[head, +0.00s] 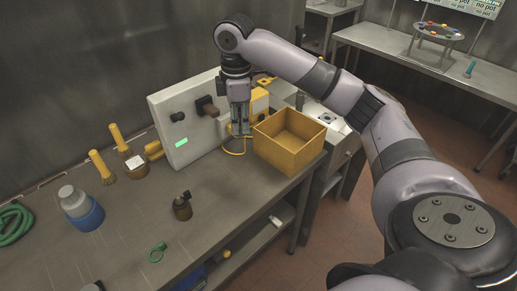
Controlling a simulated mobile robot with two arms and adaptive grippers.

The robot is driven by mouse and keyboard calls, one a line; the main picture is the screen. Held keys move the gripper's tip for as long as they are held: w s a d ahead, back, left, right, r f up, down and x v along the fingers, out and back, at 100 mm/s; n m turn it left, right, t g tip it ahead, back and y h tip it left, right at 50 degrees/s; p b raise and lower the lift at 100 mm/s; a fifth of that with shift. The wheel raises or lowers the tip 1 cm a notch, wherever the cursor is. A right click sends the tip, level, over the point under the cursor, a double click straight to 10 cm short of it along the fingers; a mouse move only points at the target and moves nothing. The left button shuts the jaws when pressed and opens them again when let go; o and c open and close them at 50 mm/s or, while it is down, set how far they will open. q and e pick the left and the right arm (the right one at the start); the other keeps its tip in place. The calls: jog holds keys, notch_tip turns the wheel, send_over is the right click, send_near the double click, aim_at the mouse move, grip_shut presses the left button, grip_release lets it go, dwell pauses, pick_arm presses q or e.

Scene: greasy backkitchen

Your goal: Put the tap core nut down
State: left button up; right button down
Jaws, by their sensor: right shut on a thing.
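My right gripper (239,131) points straight down above the steel bench, between the white panel and the open yellow box. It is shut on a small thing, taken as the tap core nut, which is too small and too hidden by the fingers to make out. A thin yellow ring (234,153) shows just below the fingertips; I cannot tell how far above it they are. My left gripper is not in view.
The open yellow box (290,163) stands right of the gripper at the bench (130,235) edge. The white panel (180,150) with dark knobs stands close on its left. The bench front is mostly clear.

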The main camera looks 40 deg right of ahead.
aim_at(243, 180)
notch_tip(243, 180, down, 19)
jog(key=shift+f+p, duration=0.15)
jog(key=shift+p, duration=0.85)
jog(key=shift+f, duration=0.1)
jog(key=c, duration=1.6)
grip_release()
notch_tip(243, 180, up, 12)
jog(key=b, duration=0.2)
